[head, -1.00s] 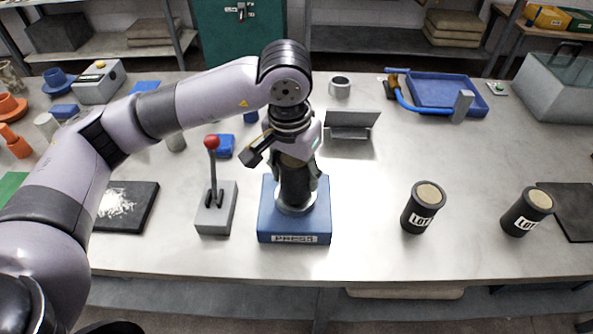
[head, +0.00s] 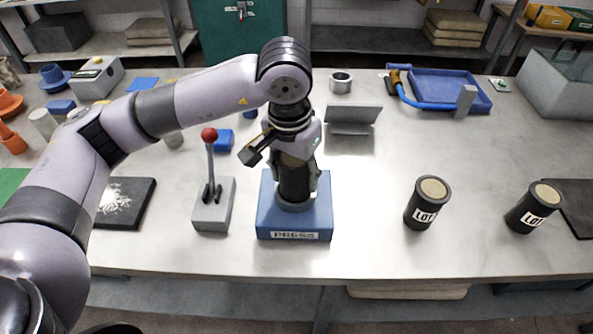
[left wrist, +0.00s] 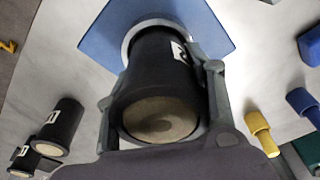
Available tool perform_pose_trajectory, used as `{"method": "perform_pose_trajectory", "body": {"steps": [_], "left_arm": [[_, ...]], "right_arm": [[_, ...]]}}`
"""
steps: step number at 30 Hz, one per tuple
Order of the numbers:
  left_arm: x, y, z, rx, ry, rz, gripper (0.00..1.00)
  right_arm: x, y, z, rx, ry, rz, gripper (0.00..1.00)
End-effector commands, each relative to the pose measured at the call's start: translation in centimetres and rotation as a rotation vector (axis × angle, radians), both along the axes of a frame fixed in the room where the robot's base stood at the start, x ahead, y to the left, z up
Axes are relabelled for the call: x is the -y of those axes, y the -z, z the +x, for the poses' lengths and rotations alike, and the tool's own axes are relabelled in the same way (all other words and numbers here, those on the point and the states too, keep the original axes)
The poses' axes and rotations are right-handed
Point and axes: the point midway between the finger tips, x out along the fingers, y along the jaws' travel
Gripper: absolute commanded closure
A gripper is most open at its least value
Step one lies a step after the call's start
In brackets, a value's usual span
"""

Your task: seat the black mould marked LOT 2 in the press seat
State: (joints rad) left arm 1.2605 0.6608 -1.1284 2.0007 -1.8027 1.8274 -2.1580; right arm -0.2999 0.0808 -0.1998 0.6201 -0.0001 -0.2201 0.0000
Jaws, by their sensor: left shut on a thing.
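My left gripper (head: 298,187) is shut on a black mould (head: 295,180) with a tan top. The mould stands roughly upright at the round grey seat (head: 297,207) of the blue press block (head: 265,225). In the left wrist view, the fingers (left wrist: 160,88) clasp opposite sides of the mould (left wrist: 150,82), and its lower end meets the pale seat ring (left wrist: 126,48). I cannot tell how deep it sits. Its white label shows only partly, and I cannot read the lot number. My right gripper is out of view.
Two similar black moulds marked LOT (head: 427,203) (head: 533,208) stand to the right, numbers unreadable. A red-knobbed lever (head: 212,200) stands close left of the press. A grey angled stand (head: 352,117) is behind it. The table between press and moulds is clear.

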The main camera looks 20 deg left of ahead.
Motion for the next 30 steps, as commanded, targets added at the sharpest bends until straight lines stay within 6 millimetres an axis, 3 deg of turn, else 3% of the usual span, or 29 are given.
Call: {"method": "perform_pose_trajectory", "body": {"steps": [7,8,18,30], "left_arm": [[0.0,0.46,0.05,0.003,0.0,-0.001,0.83],[0.0,0.35,0.05,0.003,-0.001,-0.001,0.5],[0.01,0.38,0.01,0.001,0.0,0.0,0.27],[-0.02,-0.25,-0.04,0.001,0.0,0.001,0.27]], "right_arm": [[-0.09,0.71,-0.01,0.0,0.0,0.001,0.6],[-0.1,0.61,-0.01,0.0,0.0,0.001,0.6],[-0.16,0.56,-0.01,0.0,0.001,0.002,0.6],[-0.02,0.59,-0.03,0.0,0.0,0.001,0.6]]}}
